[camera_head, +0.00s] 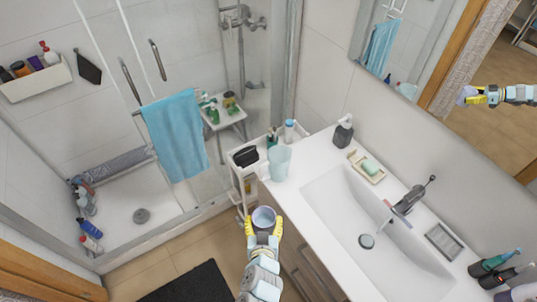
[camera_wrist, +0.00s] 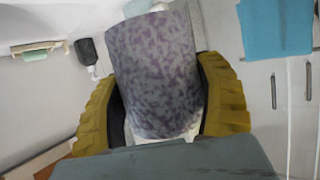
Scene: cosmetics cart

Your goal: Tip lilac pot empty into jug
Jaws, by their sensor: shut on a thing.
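The lilac pot (camera_head: 264,225) is in my gripper (camera_head: 263,230), in front of the counter's near left corner. Its round mouth faces the head camera and looks pale blue inside; I cannot make out its contents. In the wrist view the mottled lilac-grey pot (camera_wrist: 155,75) fills the middle, between the yellow fingers of my gripper (camera_wrist: 160,110), which are shut on its sides. The pale blue translucent jug (camera_head: 279,164) stands upright at the counter's left end, beyond the pot and apart from it. The pot hides most of what lies behind it in the wrist view.
The white counter (camera_head: 310,165) carries a grey soap dispenser (camera_head: 343,133), a soap dish (camera_head: 367,167) and a sink (camera_head: 375,230) with a tap (camera_head: 408,201). A white cart (camera_head: 236,160) with bottles stands left of the jug. A blue towel (camera_head: 176,135) hangs on the shower door.

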